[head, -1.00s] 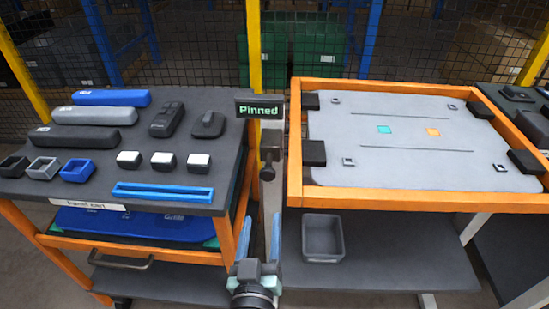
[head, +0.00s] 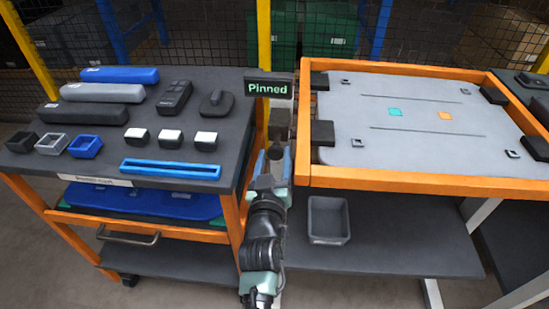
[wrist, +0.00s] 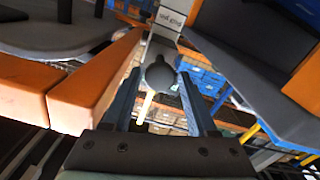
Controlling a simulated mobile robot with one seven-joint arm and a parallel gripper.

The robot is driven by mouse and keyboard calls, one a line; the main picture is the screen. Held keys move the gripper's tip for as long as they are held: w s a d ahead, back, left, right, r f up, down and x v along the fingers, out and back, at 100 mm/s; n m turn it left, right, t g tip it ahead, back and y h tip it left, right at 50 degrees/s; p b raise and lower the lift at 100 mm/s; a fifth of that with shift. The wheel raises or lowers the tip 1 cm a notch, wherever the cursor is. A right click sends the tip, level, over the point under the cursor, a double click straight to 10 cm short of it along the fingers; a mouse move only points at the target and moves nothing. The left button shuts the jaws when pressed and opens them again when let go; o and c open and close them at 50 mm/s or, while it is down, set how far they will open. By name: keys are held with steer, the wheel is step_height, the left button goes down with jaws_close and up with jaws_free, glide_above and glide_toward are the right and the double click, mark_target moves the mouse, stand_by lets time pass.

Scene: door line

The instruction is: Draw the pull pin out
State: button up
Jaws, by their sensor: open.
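The pull pin shows in the wrist view as a dark round knob (wrist: 160,74) on a pale post. It lies between the tips of my gripper (wrist: 160,80), whose two blue fingers stand apart, one on each side of it. I cannot tell whether either finger touches it. In the head view my gripper (head: 272,167) is at the post between the two tables, under the sign (head: 268,88) that reads "Pinned". The knob is mostly hidden there by my gripper.
A dark-topped orange cart (head: 60,155) with blocks and small bins stands close on the left. An orange-framed table (head: 400,184) with a grey panel stands close on the right. A grey bin (head: 328,220) sits on its lower shelf. The gap between them is narrow.

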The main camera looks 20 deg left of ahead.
jaws_close()
stand_by(0.3)
stand_by(1.2)
